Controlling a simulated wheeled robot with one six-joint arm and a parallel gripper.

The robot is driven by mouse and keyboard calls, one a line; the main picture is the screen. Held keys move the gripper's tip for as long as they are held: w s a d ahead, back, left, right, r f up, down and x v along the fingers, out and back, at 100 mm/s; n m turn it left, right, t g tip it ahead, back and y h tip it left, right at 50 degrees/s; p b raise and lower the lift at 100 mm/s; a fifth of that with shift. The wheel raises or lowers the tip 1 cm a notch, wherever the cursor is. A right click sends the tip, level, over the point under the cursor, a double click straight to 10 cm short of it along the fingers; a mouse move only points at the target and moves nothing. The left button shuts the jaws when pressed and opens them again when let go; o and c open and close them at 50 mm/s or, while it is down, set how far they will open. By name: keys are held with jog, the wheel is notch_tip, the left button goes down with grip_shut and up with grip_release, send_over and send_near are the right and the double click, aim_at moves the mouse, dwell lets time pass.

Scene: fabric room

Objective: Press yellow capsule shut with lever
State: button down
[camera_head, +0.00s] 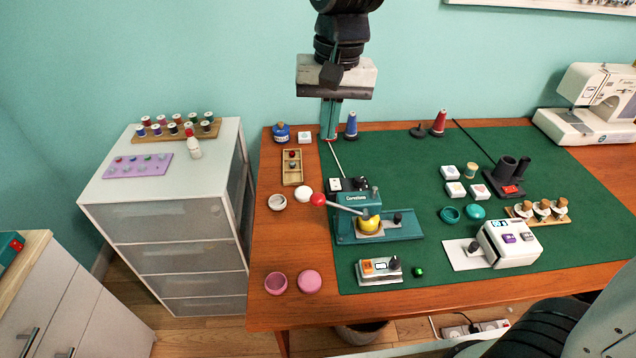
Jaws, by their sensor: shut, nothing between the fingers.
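The yellow capsule (369,225) sits on the pale plate of the teal press (405,229), under its head. The press stands near the left edge of the green mat. Its lever (345,207) is a thin grey rod that runs left from above the capsule to a red ball knob (318,199). Whether the capsule's halves are fully closed is too small to tell. My gripper (330,136) points down at the back of the table, behind the press and well apart from the lever and capsule. Its fingers are shut and empty.
Pink round pieces (309,281) lie at the front left, white ones (303,194) left of the knob. A small device (380,271) stands before the press. A blue spool (351,126) stands close right of my gripper. A white machine (510,243) is to the right. Mat between is mostly clear.

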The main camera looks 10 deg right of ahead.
aim_at(316, 195)
jog(key=shift+w+a+f, duration=0.1)
jog(key=shift+w+a, duration=0.05)
jog(key=shift+a, duration=0.1)
jog(key=f, duration=0.9)
jog(key=a+f, duration=0.1)
jog(key=f, duration=0.4)
jog(key=shift+a, duration=0.1)
jog(key=shift+a, duration=0.1)
